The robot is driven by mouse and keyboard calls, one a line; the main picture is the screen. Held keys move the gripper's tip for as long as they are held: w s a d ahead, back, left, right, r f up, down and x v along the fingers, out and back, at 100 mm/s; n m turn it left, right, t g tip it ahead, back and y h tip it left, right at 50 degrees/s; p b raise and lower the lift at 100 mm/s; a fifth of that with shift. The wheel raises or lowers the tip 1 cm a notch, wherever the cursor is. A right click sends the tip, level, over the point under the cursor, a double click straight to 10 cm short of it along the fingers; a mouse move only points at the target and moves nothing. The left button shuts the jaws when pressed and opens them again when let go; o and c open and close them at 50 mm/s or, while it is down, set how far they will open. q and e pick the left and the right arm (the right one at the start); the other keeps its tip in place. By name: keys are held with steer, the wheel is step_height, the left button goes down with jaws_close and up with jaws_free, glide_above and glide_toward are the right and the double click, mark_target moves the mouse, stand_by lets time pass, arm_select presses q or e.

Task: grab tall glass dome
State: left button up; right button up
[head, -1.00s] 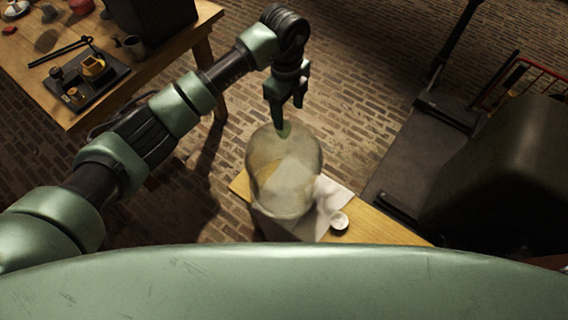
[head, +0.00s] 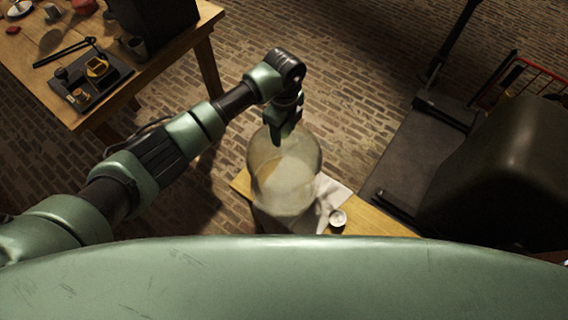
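The tall glass dome (head: 284,182) is clear and rounded at the top. It stands on a small wooden table (head: 385,222) near the middle of the head view. My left gripper (head: 282,134) points down at the top of the dome and overlaps it in the picture. I cannot tell whether the fingers touch the glass or a knob on it, or how far apart they are. The dome's foot is partly hidden by my own green body. My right gripper is not in view.
A white cloth (head: 329,193) and a small white-topped jar (head: 338,218) are right of the dome. A workbench (head: 150,85) with a dark tray (head: 97,88) and tools is at upper left. A large dark rounded object (head: 500,180) stands at right. Brick floor lies between.

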arm_select(q)
jaws_close()
steer(key=shift+w+d+r, duration=0.1)
steer(key=shift+w+r, duration=0.1)
steer(key=shift+r, duration=0.1)
